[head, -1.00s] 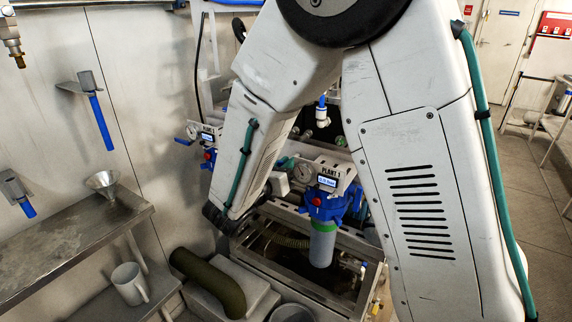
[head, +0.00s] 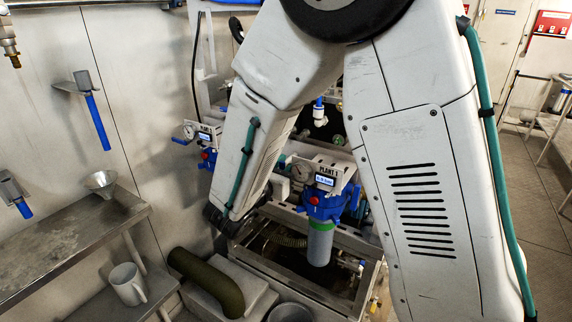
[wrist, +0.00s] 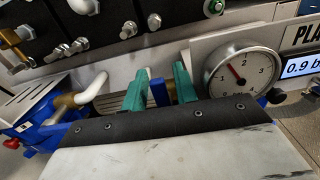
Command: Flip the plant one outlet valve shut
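The plant 1 unit (head: 322,205) stands beyond my arm in the head view, with a blue head, a display and a grey-green cylinder below. Its pressure gauge (wrist: 241,70) is just right of my gripper in the wrist view, needle pointing up-left. Its display (wrist: 300,66) is cut off at the right edge and starts with 0.9. My gripper (wrist: 160,86) has two teal fingers standing apart. A narrow blue piece shows between them, seemingly a valve handle; I cannot tell whether they touch it. In the head view my forearm hides most of the gripper and this spot.
A second unit with its own gauge (head: 189,132) stands behind, left of my arm. A steel shelf (head: 70,235) is at left, with a funnel (head: 100,181) above and a mug (head: 127,284) below. A thick green hose (head: 207,284) lies in front. In the wrist view a white bent pipe (wrist: 93,88) is left of the fingers.

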